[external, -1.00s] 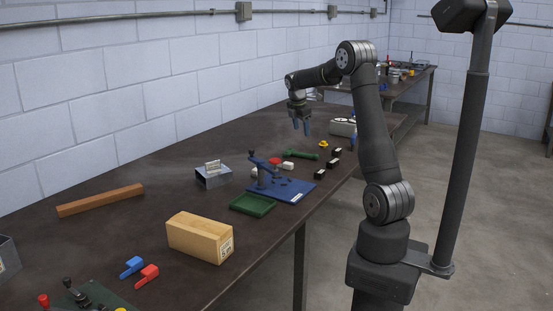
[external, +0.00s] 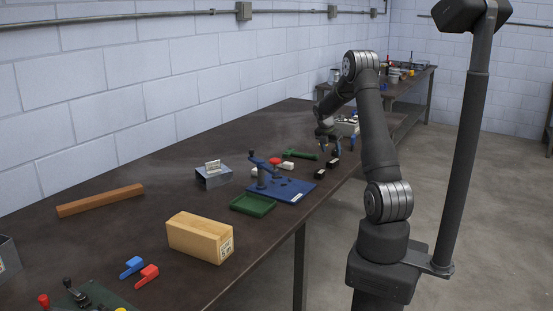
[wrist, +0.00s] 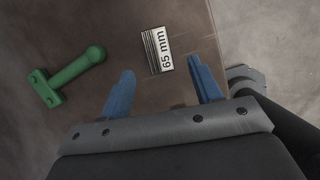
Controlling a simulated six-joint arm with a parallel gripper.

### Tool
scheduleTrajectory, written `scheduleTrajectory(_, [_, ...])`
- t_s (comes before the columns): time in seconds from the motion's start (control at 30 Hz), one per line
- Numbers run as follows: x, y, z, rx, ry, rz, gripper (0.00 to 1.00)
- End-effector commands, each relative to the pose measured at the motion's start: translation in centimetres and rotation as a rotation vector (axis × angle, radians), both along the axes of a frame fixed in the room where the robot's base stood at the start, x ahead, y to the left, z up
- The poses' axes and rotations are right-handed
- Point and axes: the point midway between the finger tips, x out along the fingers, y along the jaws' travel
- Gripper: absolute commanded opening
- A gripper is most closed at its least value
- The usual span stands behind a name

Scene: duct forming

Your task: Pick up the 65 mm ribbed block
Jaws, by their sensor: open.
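In the wrist view, the 65 mm ribbed block (wrist: 158,50) shows its white label, reading "65 mm", with a dark striped edge on the left. My gripper (wrist: 160,67) is open, with its blue fingers apart. The label lies just beyond and between the fingertips, and nothing is held. In the external view, my gripper (external: 328,147) is low over the right part of the bench, close to several small black blocks with white tops. Two of them are a nearer block (external: 320,174) and a farther block (external: 333,162). I cannot tell there which is the 65 mm one.
A green handled tool (wrist: 70,75) lies left of the fingers. A blue fixture plate (external: 290,190) with a lever and a green tray (external: 253,204) stand nearer on the bench. The bench edge is close on the right. The bench's back left is mostly clear.

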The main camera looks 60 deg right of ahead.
Motion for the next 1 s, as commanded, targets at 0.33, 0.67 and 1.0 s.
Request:
scheduleTrajectory(0.33, [0.0,-0.9,-2.3,0.002,0.001,-0.002,0.58])
scheduleTrajectory(0.67, [0.1,-2.4,-5.7,-0.001,-0.003,-0.001,0.58])
scheduleTrajectory(1.0, [0.1,-2.4,-5.7,-0.001,-0.004,0.0,0.25])
